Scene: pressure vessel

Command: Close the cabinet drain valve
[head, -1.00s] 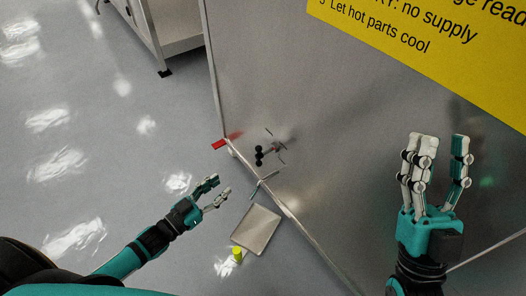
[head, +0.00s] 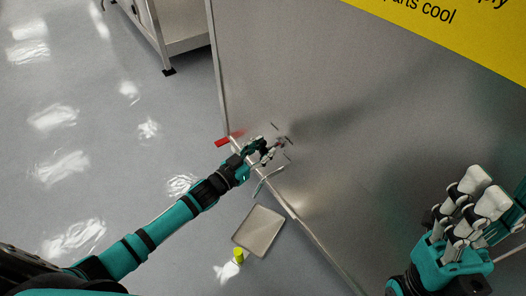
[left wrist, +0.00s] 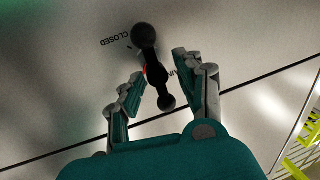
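The drain valve handle is a black bar with ball ends (left wrist: 144,36), standing out from the grey cabinet wall in the left wrist view. The word CLOSED is printed on the wall beside its upper ball. Another label is partly hidden behind the right finger. In the head view the handle is mostly hidden by my left gripper (head: 266,150), which is low at the cabinet's edge. In the left wrist view this gripper's fingers (left wrist: 157,72) are apart, one on each side of the handle; I cannot tell whether they touch it. My right gripper (head: 492,202) is open and empty, in front of the cabinet.
A thin bent pipe (head: 266,181) comes out below the valve, above a flat grey tray (head: 258,231) on the floor. A small yellow object (head: 238,256) is beside the tray. A red piece (head: 222,142) sticks out at the cabinet's edge. A metal cart (head: 183,25) stands at the back left.

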